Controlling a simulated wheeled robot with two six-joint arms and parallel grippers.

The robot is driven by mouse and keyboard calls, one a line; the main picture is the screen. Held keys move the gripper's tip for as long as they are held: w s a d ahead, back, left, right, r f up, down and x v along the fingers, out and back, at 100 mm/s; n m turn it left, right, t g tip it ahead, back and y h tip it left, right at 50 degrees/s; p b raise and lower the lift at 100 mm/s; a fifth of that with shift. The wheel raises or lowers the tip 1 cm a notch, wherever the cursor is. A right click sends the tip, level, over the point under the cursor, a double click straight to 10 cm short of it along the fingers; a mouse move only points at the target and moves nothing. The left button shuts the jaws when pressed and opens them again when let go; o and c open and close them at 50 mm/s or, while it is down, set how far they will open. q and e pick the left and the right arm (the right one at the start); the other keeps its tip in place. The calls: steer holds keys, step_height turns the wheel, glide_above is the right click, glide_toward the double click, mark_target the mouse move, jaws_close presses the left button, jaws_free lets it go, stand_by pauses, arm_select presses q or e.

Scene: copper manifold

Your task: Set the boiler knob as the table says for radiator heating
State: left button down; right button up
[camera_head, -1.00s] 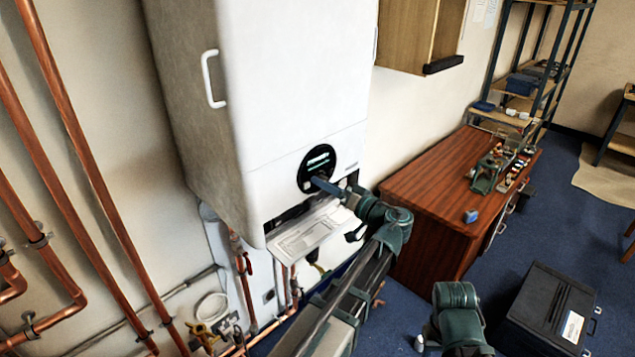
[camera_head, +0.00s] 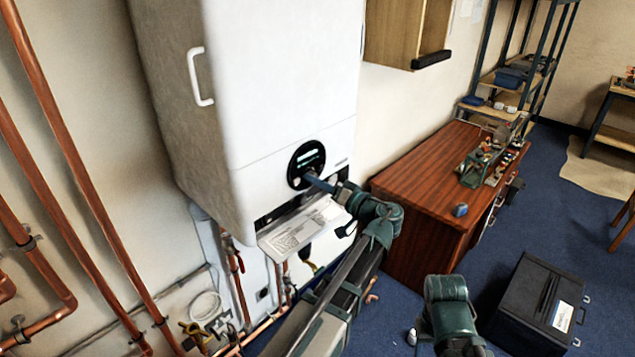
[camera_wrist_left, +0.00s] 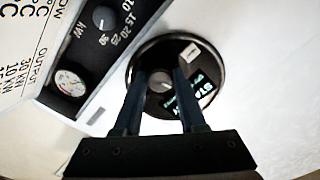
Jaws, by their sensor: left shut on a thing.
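The white boiler (camera_head: 285,90) hangs on the wall with a round black panel (camera_head: 308,157) low on its front. In the left wrist view this panel (camera_wrist_left: 215,75) has a lit display, with partly legible text, and a small grey knob (camera_wrist_left: 161,81). My left gripper (camera_head: 307,179) is shut on this knob, one finger on each side. A second knob (camera_wrist_left: 104,18), with a kW scale, sits on the strip beside a round gauge (camera_wrist_left: 69,83). A white printed table (camera_wrist_left: 22,45) reads FLOW, OUTPUT and kW values, partly cut off. My right gripper is out of view.
Copper pipes (camera_head: 75,165) run down the wall at left. A brown wooden cabinet (camera_head: 425,185) with tools on top stands right of the boiler. A black case (camera_head: 535,305) lies on the blue floor. A wall cupboard (camera_head: 405,35) hangs at upper right.

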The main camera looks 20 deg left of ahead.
arm_select(q)
steer(key=m, duration=0.9)
steer(key=shift+m, duration=0.6)
steer(key=shift+c, duration=2.4)
jaws_free()
steer(key=shift+r, duration=0.1)
steer(key=shift+d, duration=0.1)
